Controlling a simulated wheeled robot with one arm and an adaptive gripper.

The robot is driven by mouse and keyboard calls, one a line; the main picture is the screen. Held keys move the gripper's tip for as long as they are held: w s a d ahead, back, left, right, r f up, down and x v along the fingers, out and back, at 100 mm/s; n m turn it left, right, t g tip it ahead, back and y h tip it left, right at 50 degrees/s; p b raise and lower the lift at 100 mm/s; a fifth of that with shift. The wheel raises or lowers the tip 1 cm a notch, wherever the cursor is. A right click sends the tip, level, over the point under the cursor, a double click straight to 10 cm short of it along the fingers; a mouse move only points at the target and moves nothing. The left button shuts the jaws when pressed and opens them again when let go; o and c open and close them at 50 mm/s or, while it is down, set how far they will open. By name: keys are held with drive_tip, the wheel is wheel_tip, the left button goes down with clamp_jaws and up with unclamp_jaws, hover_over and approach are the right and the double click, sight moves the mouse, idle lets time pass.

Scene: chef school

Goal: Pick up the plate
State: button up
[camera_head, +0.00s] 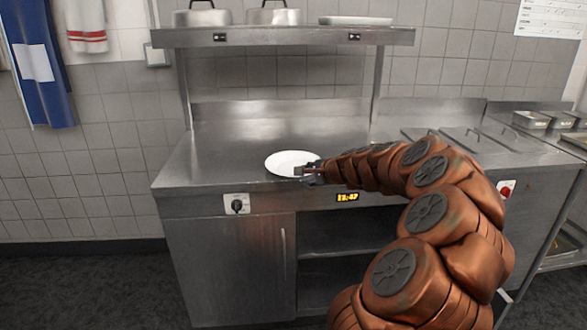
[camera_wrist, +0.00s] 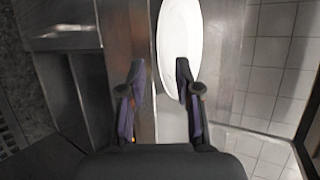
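A white oval-looking plate (camera_head: 288,163) lies on the steel counter near its front edge in the head view. It also shows in the wrist view (camera_wrist: 180,35), where its near part reaches between and beyond the fingers. My gripper (camera_head: 306,171) is at the plate's right front side in the head view. In the wrist view my gripper (camera_wrist: 160,80) is open, with its two fingers spread apart. The right finger overlaps the plate in the picture; the left finger is off it, over the counter's front edge. I cannot tell whether a finger touches the plate.
The steel counter (camera_head: 220,150) is bare around the plate. A shelf (camera_head: 290,38) above it holds two lidded pots (camera_head: 202,17) and a flat tray (camera_head: 355,20). Lidded inserts (camera_head: 465,138) are set in the counter at the right. Open shelves (camera_head: 345,235) lie below the counter.

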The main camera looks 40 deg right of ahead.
drive_tip(key=x, duration=0.5)
drive_tip(key=shift+w+a, duration=0.1)
drive_tip(key=shift+a, duration=0.15)
clamp_jaws()
idle(0.4)
